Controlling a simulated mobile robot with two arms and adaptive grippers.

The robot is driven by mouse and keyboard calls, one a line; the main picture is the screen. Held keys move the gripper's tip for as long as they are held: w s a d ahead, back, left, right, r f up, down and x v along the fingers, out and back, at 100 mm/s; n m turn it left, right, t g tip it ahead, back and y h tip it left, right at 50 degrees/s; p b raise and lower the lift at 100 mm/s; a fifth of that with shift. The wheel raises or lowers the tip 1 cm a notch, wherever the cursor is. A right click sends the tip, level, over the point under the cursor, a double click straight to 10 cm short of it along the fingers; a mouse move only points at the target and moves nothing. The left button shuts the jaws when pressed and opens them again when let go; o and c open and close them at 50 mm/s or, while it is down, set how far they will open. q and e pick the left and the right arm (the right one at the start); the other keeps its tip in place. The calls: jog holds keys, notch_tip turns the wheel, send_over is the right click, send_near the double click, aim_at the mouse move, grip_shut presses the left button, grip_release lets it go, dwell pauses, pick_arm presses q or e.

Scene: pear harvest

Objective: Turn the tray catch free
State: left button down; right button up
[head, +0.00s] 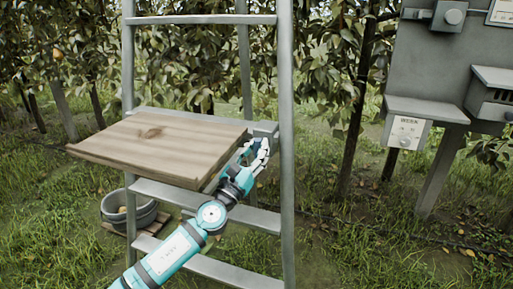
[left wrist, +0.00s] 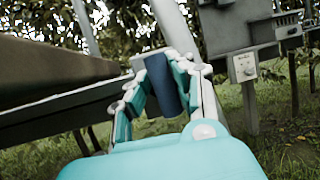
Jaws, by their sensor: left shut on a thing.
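The wooden tray (head: 150,135) sits level on the grey ladder (head: 286,190), its right edge close to the right rail. The tray catch is a dark blue knob or cylinder (left wrist: 161,84) beside that rail in the left wrist view. In the head view a small grey block (head: 265,128) shows at the rail, just above my fingers. My left gripper (head: 257,150) reaches up to the tray's right edge. In the left wrist view its fingers (left wrist: 160,88) close around both sides of the dark catch. My fingers hide most of the catch in the head view.
A grey panel (head: 440,65) with boxes and a labelled dial unit (head: 405,131) stands at the right. A grey bucket (head: 145,213) stands on a small pallet behind the ladder. Fruit trees line the back. Grass right of the ladder is open.

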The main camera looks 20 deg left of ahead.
pick_arm(q)
jog(key=shift+s+d+f, duration=0.1)
jog(key=shift+d+f, duration=0.1)
jog(key=shift+d, duration=0.15)
jog(key=c, duration=1.2)
grip_release()
jog(key=shift+o, duration=0.2)
jog(key=shift+a, duration=0.1)
jog(key=shift+s, duration=0.1)
jog(key=v, duration=1.1)
jog(key=shift+s, duration=0.3)
jog(key=shift+a+f, duration=0.1)
jog(key=shift+a, duration=0.1)
